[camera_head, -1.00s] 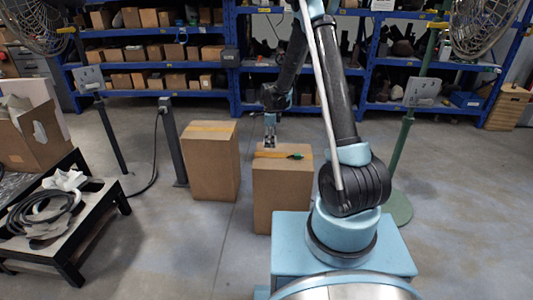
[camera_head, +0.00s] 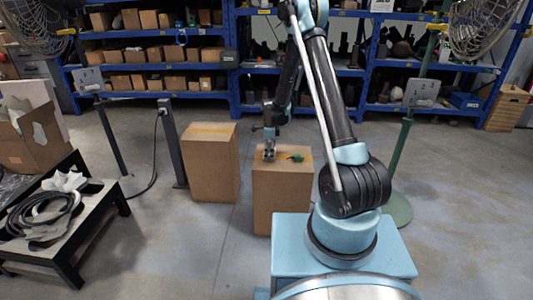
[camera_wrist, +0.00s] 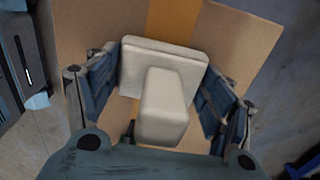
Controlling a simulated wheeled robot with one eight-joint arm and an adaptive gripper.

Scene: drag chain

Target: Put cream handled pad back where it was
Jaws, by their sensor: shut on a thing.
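The cream handled pad (camera_wrist: 163,69) is between my gripper's fingers (camera_wrist: 160,98) in the wrist view. It has a flat square plate and a blocky handle pointing toward the camera. My gripper is shut on it. In the head view my gripper (camera_head: 269,155) is low over the top of the right cardboard box (camera_head: 282,200). The pad is too small and covered there to make out clearly. In the wrist view the box top (camera_wrist: 235,50) with its orange tape strip lies beneath the pad. I cannot tell whether the pad touches it.
A small green object (camera_head: 296,157) lies on the same box top, just right of my gripper. A second cardboard box (camera_head: 210,165) stands to the left. A black table (camera_head: 62,225) with coiled hose is at far left. Blue shelves (camera_head: 235,100) stand behind; floor between is open.

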